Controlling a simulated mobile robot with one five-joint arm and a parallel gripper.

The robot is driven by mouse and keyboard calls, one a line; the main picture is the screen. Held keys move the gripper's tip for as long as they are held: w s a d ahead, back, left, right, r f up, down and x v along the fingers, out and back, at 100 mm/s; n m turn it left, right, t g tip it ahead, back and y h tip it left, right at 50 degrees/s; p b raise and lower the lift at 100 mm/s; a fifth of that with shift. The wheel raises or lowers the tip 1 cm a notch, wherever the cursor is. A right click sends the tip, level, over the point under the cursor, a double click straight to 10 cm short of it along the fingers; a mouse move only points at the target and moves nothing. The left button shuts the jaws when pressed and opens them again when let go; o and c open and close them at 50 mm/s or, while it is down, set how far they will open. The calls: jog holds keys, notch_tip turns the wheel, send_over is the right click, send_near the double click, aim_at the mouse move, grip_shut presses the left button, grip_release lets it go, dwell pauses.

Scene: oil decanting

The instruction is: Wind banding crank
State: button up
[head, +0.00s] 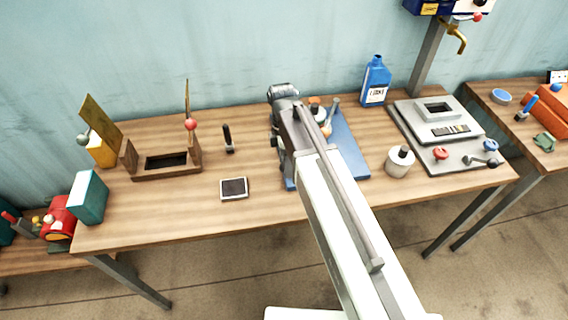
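A blue base plate (352,150) lies on the middle of the wooden bench, with a small device on it. A grey lever (333,112) and an orange part (326,131) of this device show just right of my arm. Which part is the banding crank I cannot tell, as my arm covers much of the device. My arm reaches in from the lower right, and its end is over the left side of the blue plate. My gripper's fingers are hidden by the arm, so I cannot see whether they are open or touch anything.
A white pot (399,164) and a blue bottle (375,82) stand right of the plate. A grey machine (432,158) with knobs fills the right end. A wooden frame (165,172), a dark upright handle (228,140) and a small flat device (234,188) are left.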

jog(key=shift+s+a, duration=0.1)
jog(key=shift+a, duration=0.05)
jog(key=shift+r, duration=0.2)
notch_tip(320, 180, up, 7)
jog(key=w+p, duration=0.1)
jog(key=p, duration=0.6)
jog(key=shift+w+a+r+p, duration=0.15)
jog(key=shift+w+a+p, duration=0.05)
jog(key=shift+w+p, duration=0.1)
